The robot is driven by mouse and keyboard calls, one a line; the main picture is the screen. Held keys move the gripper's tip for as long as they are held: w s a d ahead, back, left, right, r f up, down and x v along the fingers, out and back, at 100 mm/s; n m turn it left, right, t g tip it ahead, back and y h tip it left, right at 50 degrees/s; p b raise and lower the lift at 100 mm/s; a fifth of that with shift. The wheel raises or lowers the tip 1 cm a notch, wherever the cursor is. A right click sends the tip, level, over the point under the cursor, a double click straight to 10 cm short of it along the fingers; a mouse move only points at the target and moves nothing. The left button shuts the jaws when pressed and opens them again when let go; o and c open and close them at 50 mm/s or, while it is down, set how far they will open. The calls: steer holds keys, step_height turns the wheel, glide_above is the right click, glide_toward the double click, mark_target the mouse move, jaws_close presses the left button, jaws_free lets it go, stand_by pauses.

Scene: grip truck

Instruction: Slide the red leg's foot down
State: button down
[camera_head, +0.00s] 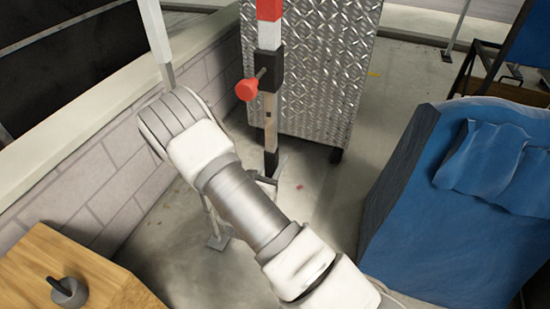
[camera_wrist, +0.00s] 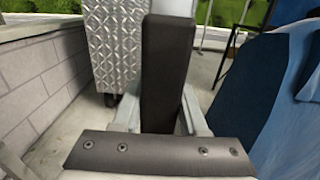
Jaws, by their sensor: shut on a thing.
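The red leg (camera_head: 269,10) stands upright at the top middle of the head view, with a white band below its red part. A black collar (camera_head: 269,70) with a red knob (camera_head: 246,90) sits around it. A thinner pale inner section (camera_head: 270,122) comes out below the collar and ends in a black foot (camera_head: 271,162). In the wrist view the black foot (camera_wrist: 168,65) stands between the two fingers of my gripper (camera_wrist: 163,112), which is shut on it. My gripper (camera_head: 268,181) is partly hidden by my arm in the head view. Whether the foot touches the floor is unclear.
A diamond-plate metal panel (camera_head: 330,75) stands close behind the leg. A low block wall (camera_head: 120,155) runs along the left. A blue covered bulk (camera_head: 450,200) stands right. A wooden box (camera_head: 60,270) is at lower left. Bare floor (camera_head: 320,200) lies between.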

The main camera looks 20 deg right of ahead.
steer(key=shift+s+f, duration=0.1)
steer(key=shift+f, duration=0.3)
steer(key=c, duration=0.7)
jaws_free()
steer(key=shift+o, duration=1.3)
steer(key=shift+r, duration=0.1)
steer(key=p+v, duration=0.3)
steer(key=v, duration=1.4)
steer(key=shift+a+r, duration=0.15)
steer(key=shift+a, duration=0.05)
steer(key=shift+r, duration=0.1)
